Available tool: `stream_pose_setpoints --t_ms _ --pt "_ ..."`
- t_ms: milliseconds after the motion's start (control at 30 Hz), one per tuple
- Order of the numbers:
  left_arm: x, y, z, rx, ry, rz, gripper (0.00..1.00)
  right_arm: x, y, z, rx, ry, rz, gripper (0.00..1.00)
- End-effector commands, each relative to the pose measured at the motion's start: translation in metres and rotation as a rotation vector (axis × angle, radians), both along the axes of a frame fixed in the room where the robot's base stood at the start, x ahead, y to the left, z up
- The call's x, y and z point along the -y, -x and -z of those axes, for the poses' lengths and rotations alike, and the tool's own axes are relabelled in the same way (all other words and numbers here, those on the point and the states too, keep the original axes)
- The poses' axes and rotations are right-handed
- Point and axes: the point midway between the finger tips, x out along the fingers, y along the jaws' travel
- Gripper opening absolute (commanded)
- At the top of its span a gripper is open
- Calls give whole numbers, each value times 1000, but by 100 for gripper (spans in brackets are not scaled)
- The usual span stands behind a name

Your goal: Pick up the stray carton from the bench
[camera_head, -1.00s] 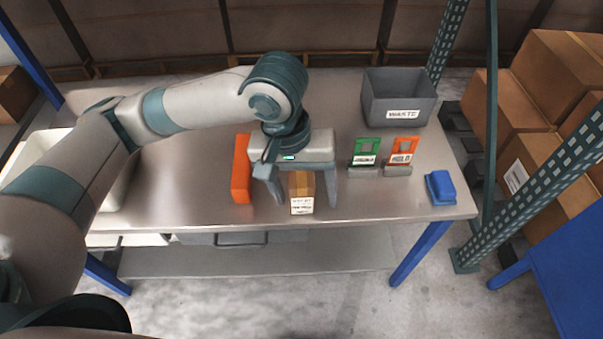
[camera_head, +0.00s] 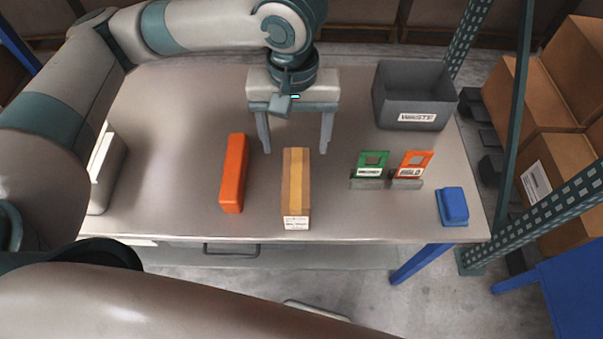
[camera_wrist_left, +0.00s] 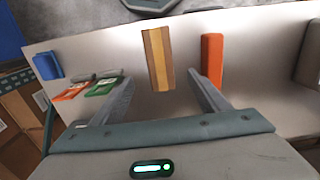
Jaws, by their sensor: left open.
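The brown carton (camera_head: 296,182) with a yellow-tan tape strip and a white label on its front end lies on the steel bench (camera_head: 180,130), close to the front edge. My left gripper (camera_head: 296,148) is open and empty, behind the carton in the head view, its two fingers spread wider than the carton. In the left wrist view the carton (camera_wrist_left: 158,58) lies beyond the open fingertips (camera_wrist_left: 162,80), roughly centred between them. It does not appear to be held. My right gripper is not in view.
An orange block (camera_head: 234,172) lies left of the carton. Green (camera_head: 371,164) and orange (camera_head: 413,165) cards stand in holders to the right. A blue object (camera_head: 453,205) sits near the right edge. A grey WASTE bin (camera_head: 414,95) stands at back right.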

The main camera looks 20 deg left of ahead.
Motion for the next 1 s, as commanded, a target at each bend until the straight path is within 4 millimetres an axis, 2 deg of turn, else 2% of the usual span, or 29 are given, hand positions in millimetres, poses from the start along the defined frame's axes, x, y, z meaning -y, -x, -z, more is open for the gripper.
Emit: stream_pose_setpoints --t_ms 367,533,667,1000 --pt "0 0 0 0 -1 -1 69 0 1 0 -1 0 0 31" --pt "0 0 8 -2 -2 -1 69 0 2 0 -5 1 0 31" --pt "-1 1 24 -4 -2 0 69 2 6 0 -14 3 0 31" --pt "-1 1 84 -5 -2 -2 69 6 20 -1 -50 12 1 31"
